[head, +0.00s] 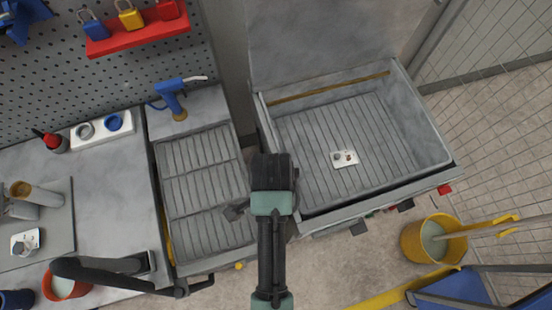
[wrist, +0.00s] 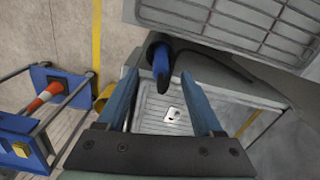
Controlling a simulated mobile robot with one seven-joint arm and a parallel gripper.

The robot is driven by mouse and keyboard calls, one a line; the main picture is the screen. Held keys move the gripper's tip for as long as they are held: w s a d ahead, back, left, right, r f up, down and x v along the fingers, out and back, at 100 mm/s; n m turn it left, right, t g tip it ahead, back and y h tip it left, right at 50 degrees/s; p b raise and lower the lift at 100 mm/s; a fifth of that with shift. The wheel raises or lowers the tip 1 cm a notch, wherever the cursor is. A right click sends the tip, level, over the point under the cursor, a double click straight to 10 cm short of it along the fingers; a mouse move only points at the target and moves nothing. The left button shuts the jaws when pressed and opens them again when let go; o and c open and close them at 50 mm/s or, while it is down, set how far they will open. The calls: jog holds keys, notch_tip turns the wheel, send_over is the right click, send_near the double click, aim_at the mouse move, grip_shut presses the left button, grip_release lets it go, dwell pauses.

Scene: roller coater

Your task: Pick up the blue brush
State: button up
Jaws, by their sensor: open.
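In the wrist view a slim blue piece (wrist: 161,64) with a dark round end and a black hose-like strip beside it shows between and beyond my fingers; it looks like the blue brush, but its bristles are not visible. In the head view a blue-handled tool (head: 170,98) with a pale tip and a tan base stands behind the left grated basin. I cannot tell whether these are the same thing. My gripper (wrist: 161,103) is open and empty, fingers apart. In the head view my arm hides the fingertips and the strip between the basins.
The left grated basin (head: 158,205) and the right ribbed tray (head: 435,155) flank my arm. A white plate (head: 344,159) lies in the tray. A yellow bucket (head: 408,247) stands on the floor at right. A red shelf (head: 140,40) with padlocks hangs on the pegboard.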

jog(key=f, duration=0.3)
jog(key=shift+w+f, duration=0.2)
jog(key=shift+w, duration=0.05)
jog(key=shift+s+d+f+p, duration=0.1)
jog(key=shift+f+p, duration=0.2)
jog(key=shift+f, duration=0.05)
jog(key=shift+d+f+p, duration=0.2)
jog(key=shift+f+p, duration=0.25)
jog(key=shift+f, duration=1.8)
grip_shut()
